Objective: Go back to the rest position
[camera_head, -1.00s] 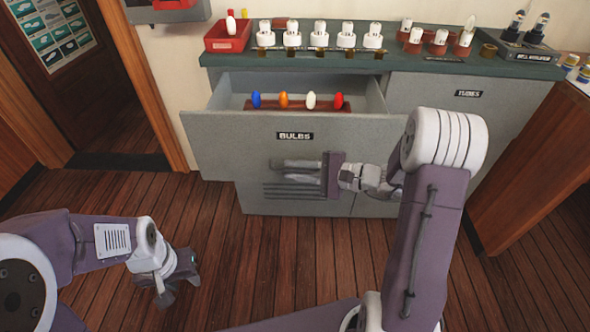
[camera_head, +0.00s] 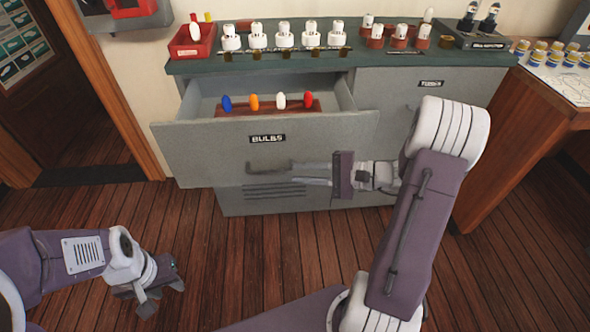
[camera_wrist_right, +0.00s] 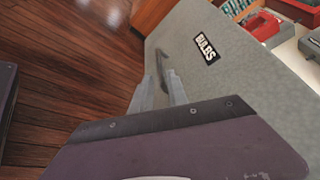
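The grey drawer labelled BULBS (camera_head: 200,145) stands pulled open, with a blue, an orange, a white and a red bulb upright in a brown rack (camera_head: 270,109) inside. Its dark handle (camera_head: 262,166) shows on the front; it also shows in the right wrist view (camera_wrist_right: 161,62). My right gripper (camera_head: 288,174) is in front of the drawer's lower front, its two fingers apart and empty, pointing left toward the handle. In the right wrist view its fingers (camera_wrist_right: 159,92) show a gap. My left gripper (camera_head: 163,295) hangs low over the floor at the left, fingers apart and empty.
The green counter (camera_head: 370,62) above holds a red bin (camera_head: 187,48), several white bulbs in holders and a black tester (camera_head: 470,40). A TUBES drawer (camera_head: 400,90) is closed at the right. A wooden table (camera_head: 530,105) stands further right. The wooden floor (camera_head: 230,260) is clear.

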